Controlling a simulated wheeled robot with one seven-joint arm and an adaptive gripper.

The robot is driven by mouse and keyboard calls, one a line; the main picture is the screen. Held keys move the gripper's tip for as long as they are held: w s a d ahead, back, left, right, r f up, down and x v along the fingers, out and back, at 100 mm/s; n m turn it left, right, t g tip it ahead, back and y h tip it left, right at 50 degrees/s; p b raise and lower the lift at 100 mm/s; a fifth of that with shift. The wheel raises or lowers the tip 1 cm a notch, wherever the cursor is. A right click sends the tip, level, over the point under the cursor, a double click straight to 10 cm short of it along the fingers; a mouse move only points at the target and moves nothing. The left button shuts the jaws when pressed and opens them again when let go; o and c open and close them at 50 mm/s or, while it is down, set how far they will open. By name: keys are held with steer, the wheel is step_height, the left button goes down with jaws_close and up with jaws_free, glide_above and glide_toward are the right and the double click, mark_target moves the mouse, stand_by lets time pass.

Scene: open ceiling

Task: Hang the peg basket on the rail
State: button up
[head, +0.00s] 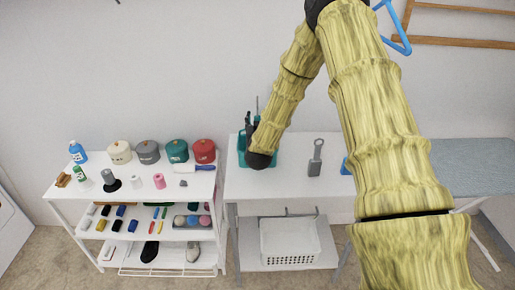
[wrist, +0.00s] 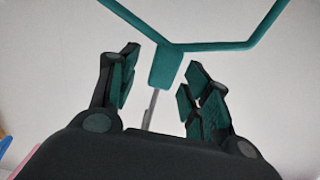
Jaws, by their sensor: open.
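The teal basket-like object (head: 241,150) stands on the middle white table against the wall, partly hidden behind my arm; I take it to be the peg basket. In the wrist view its teal stem and forked bars (wrist: 166,66) show close up. The stem lies between the two fingers of my gripper (wrist: 163,62), near their tips. The fingers are apart, with a gap visible beside the stem. In the head view the gripper is mostly hidden by my wrist. A wooden rail (head: 465,42) is on the wall at the upper right.
A blue hanger (head: 397,30) is at the upper right, near the wooden rail. A grey brush-like tool (head: 316,158) lies on the table, right of the teal object. A white perforated basket (head: 290,240) sits below. A shelf (head: 130,205) with several small items stands left.

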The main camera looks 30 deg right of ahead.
steer(key=shift+w+d, duration=0.25)
steer(key=shift+w, duration=0.15)
jaws_close()
steer(key=shift+r, duration=0.2)
